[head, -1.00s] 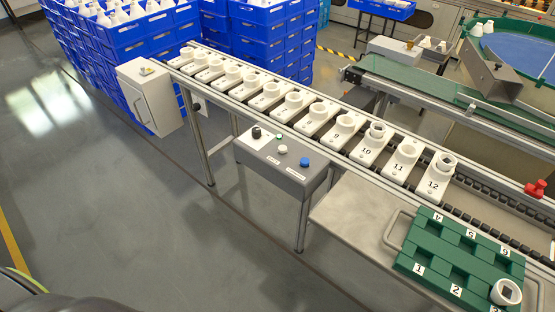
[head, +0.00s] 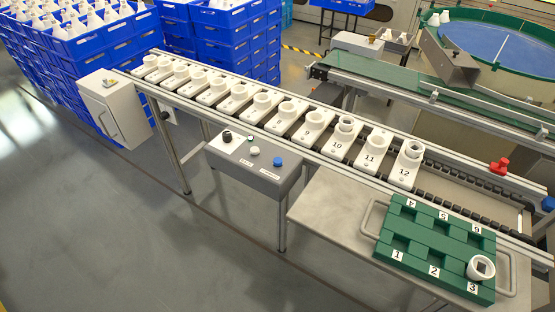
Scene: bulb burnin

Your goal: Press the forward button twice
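A grey control box (head: 262,180) hangs at the front of the conveyor, left of the steel side table. On its sloped top are a black knob (head: 227,136), a pale button (head: 254,151) and a blue button (head: 278,162). Small white labels sit by them, too small to read, so I cannot tell which control is the forward button. Neither of my grippers is in view, and nothing touches the box.
A roller conveyor (head: 466,194) carries a row of numbered white sockets (head: 376,143). A green tray (head: 428,253) with numbered pockets lies on the steel table (head: 321,212), with a white ring-shaped part (head: 481,267) at pocket 3. Blue crates (head: 85,52) stand behind. The front-left floor is clear.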

